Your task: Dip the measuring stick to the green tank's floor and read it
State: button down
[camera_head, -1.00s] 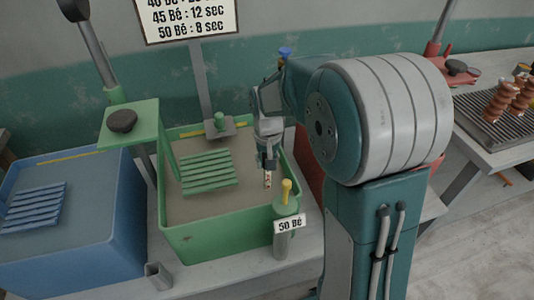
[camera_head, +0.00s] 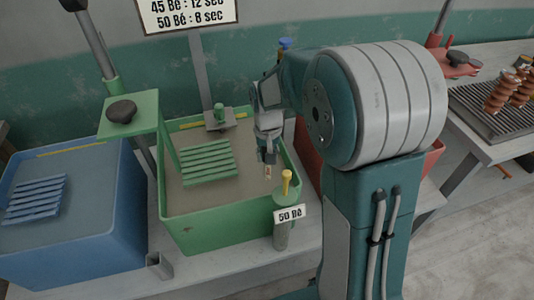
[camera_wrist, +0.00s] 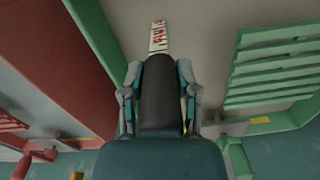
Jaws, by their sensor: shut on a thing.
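The green tank (camera_head: 225,236) stands in the middle of the head view, filled with flat grey-brown liquid. My gripper (camera_head: 268,152) is above the tank's right part, inside its walls. It is shut on the dark handle (camera_wrist: 158,95) of the measuring stick (camera_head: 268,172), which points down at the liquid. In the wrist view the pale stick (camera_wrist: 158,36) with red marks shows beyond the fingers. Its lower end seems to be in the liquid; the tank's floor is hidden.
A green slatted rack (camera_head: 208,162) hangs in the tank, left of the stick. A yellow-topped cylinder (camera_head: 282,229) labelled 50 Bé stands at the front right corner. A blue tank (camera_head: 80,255) is at left. A sign (camera_head: 188,18) hangs on the wall.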

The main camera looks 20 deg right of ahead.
jog(key=shift+f, duration=0.75)
jog(key=shift+r, duration=0.1)
dwell(0.6)
